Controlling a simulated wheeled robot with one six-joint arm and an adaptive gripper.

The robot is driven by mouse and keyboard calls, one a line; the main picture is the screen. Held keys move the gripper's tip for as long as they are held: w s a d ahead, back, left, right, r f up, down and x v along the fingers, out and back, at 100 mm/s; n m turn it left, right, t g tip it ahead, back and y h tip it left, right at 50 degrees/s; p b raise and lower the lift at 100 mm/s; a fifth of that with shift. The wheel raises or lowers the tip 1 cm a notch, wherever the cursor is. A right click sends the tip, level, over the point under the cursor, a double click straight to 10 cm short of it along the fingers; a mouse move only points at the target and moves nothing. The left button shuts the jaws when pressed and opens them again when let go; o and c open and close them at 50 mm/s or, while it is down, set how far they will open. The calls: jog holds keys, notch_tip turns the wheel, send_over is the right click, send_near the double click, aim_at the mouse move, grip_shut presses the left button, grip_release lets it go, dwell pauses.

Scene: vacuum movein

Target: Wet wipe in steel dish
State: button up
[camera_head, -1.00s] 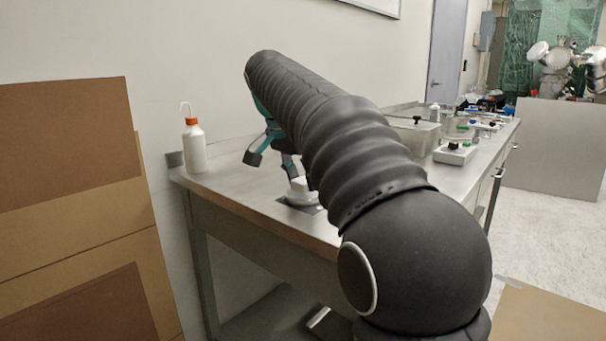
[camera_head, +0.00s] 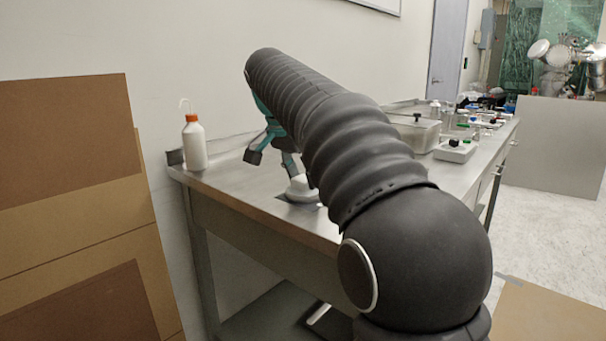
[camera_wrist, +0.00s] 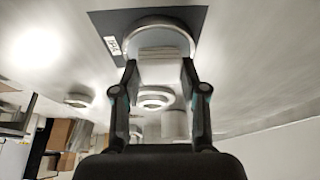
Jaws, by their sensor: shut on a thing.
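In the wrist view my gripper (camera_wrist: 159,72) has a pale folded wipe (camera_wrist: 161,74) between its fingertips. The round steel dish (camera_wrist: 186,36) is just beyond the wipe, on a dark square mat (camera_wrist: 107,22) with a small white label. The wipe overlaps the dish's near side; I cannot tell if it touches the dish. In the head view my gripper (camera_head: 271,155) is over the bench's near left part, partly hidden by my arm. A low white shape (camera_head: 300,188) sits under it on the mat; wipe and dish are hard to separate there.
A white wash bottle with an orange cap (camera_head: 194,143) stands at the bench's left end. A steel tub (camera_head: 416,133), a white tray (camera_head: 455,151) and small items stand farther right. Brown boards (camera_head: 75,200) lean at the left. Bare bench (camera_head: 225,178) lies left of my gripper.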

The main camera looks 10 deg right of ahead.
jog(key=shift+f, duration=0.45)
dwell(0.3)
jog(key=shift+r, duration=0.1)
dwell(0.4)
notch_tip(320, 180, up, 2)
jog(key=shift+r+p, duration=0.2)
jog(key=shift+p, duration=0.75)
jog(key=shift+r, duration=2.2)
